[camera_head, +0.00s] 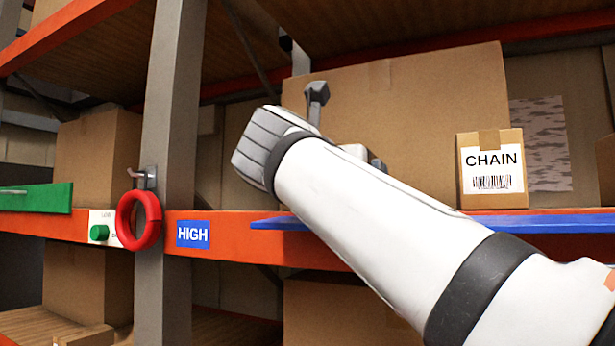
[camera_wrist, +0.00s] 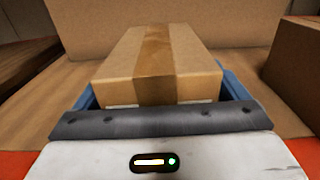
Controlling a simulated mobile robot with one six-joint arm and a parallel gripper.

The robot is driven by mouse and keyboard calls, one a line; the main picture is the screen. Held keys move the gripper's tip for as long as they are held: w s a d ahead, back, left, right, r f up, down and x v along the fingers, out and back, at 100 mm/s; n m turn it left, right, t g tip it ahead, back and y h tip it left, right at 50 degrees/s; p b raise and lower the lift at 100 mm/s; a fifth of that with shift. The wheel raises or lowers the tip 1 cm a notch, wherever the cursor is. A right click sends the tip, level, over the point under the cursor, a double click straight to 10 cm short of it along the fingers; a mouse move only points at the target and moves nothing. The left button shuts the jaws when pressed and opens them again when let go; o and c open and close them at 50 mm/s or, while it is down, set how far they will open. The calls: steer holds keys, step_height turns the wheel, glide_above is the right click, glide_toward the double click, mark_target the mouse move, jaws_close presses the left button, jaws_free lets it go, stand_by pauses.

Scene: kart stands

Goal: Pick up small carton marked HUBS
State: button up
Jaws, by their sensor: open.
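A small brown carton (camera_wrist: 165,62) with a darker tape strip along its top is in the middle of the wrist view. Its front face is mostly cut off by my gripper body, and no HUBS marking shows. My gripper (camera_wrist: 160,92) is open, with a blue finger on either side of the carton's near end. I cannot tell whether the fingers touch it. In the head view my arm covers this spot, and no carton marked HUBS shows there.
A carton marked CHAIN (camera_head: 491,170) stands on the shelf to the right. A large carton (camera_head: 430,95) is behind my arm. A grey upright (camera_head: 172,100) with a red ring (camera_head: 139,220) stands left, beside the HIGH sign (camera_head: 193,234). Another box (camera_wrist: 299,70) stands right in the wrist view.

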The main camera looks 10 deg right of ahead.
steer(key=shift+c, duration=0.2)
steer(key=c, duration=1.3)
